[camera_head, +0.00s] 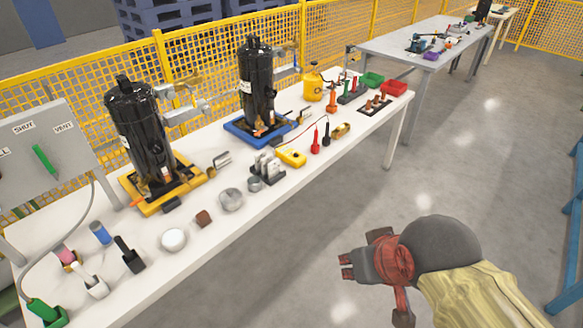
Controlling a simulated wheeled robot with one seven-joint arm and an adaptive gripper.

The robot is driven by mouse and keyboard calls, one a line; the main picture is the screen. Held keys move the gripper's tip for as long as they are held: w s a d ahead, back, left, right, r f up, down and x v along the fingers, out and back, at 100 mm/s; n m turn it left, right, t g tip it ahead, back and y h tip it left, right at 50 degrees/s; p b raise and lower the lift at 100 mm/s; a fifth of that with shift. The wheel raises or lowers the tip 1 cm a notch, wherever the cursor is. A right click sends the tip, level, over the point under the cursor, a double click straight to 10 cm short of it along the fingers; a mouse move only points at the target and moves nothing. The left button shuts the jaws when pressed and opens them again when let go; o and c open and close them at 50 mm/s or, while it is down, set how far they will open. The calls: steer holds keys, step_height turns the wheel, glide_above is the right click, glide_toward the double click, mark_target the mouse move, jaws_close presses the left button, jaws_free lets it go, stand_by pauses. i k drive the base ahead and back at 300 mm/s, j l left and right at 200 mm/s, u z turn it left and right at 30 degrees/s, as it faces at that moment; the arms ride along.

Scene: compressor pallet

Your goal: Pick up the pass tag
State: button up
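My gripper (346,266) is at the lower right, over the grey floor and in front of the white table (262,222). It points left and is apart from everything on the table. Its fingertips are small and close together in this view, so I cannot tell whether they are open or shut. I see nothing clearly held in it. I cannot make out a pass tag for certain. A green bin (371,80) and a red bin (394,88) stand at the table's far end, and their contents are too small to tell.
Two black compressors (140,135) (257,85) stand on the table, on a yellow and a blue base. Several small items lie along its front, including a yellow meter (292,157) and a white round lid (173,239). A yellow mesh fence (220,60) runs behind. The floor (450,160) is clear.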

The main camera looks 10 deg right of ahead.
mark_target(274, 166)
steer(key=i+j+z, duration=0.1)
steer(key=i+z, duration=0.2)
steer(key=z, duration=0.15)
steer(key=i+j+z, duration=0.2)
steer(key=z, duration=0.2)
steer(key=i+j+z, duration=0.1)
steer(key=i+j, duration=0.4)
steer(key=i+j+z, duration=0.1)
steer(key=i+j, duration=0.35)
steer(key=j, duration=0.15)
